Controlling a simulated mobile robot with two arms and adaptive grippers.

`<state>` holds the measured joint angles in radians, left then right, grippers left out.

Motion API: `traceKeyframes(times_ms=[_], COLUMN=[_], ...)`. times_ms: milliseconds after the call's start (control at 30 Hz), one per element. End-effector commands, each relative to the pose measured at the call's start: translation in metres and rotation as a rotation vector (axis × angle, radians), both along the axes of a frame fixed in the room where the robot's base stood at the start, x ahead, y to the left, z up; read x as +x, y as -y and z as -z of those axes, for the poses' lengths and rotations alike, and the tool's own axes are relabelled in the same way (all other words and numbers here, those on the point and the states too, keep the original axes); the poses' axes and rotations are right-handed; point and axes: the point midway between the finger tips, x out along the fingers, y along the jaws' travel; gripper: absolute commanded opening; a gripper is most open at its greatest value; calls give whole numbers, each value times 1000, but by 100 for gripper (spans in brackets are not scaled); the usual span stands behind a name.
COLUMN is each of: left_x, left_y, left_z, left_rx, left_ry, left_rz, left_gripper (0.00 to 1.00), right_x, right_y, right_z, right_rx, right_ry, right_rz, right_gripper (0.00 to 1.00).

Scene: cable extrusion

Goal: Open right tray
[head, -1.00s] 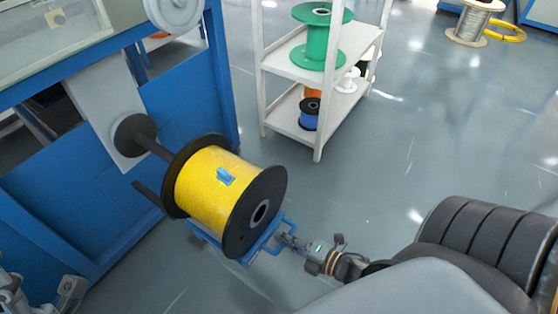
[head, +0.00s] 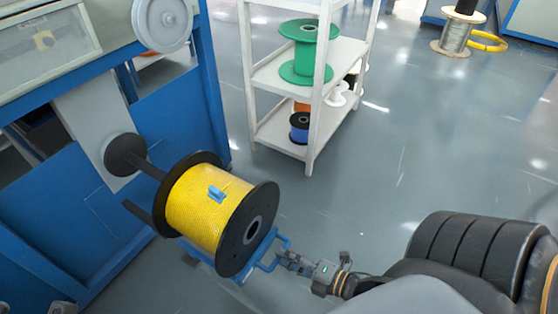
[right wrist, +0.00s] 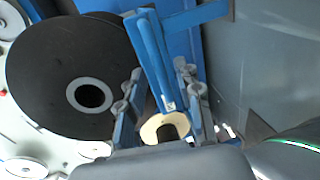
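A blue frame with a handle (head: 268,250), which seems to be the right tray, sits under a spool of yellow cable (head: 205,205) with black flanges. My right gripper (head: 285,260) is at this handle, on its right side. In the right wrist view its two fingers (right wrist: 160,105) stand apart on either side of a blue bar (right wrist: 150,60). I see a gap and no clear grip on the bar. The black spool flange (right wrist: 75,75) is to the left there. A small grey part at the bottom left edge may be my left gripper (head: 62,307); its fingers are not visible.
The spool is by a black shaft at the blue machine (head: 185,100) on the left. A white shelf (head: 340,65) with green, orange and blue spools stands behind. A wire spool (head: 458,35) is at the far right. The floor between is clear.

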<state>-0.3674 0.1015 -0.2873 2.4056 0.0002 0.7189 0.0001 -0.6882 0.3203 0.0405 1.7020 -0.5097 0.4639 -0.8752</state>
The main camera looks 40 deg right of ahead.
Motion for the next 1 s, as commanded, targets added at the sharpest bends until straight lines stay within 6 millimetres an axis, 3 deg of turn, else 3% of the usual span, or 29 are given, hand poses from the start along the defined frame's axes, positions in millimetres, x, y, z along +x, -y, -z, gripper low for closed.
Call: traceKeyframes(times_ms=[200,400,1000], left_x=[0,0,0], left_y=[0,0,0], left_z=[0,0,0], left_rx=[0,0,1], left_ry=[0,0,0], left_rz=[-1,-1,-1], left_gripper=[40,40,40], right_x=[-46,-72,-80], right_y=[16,26,29], right_z=[-9,-16,-19], right_rx=[1,2,1], right_ry=[-3,-1,2], right_rz=[1,1,0], right_gripper=[34,34,34])
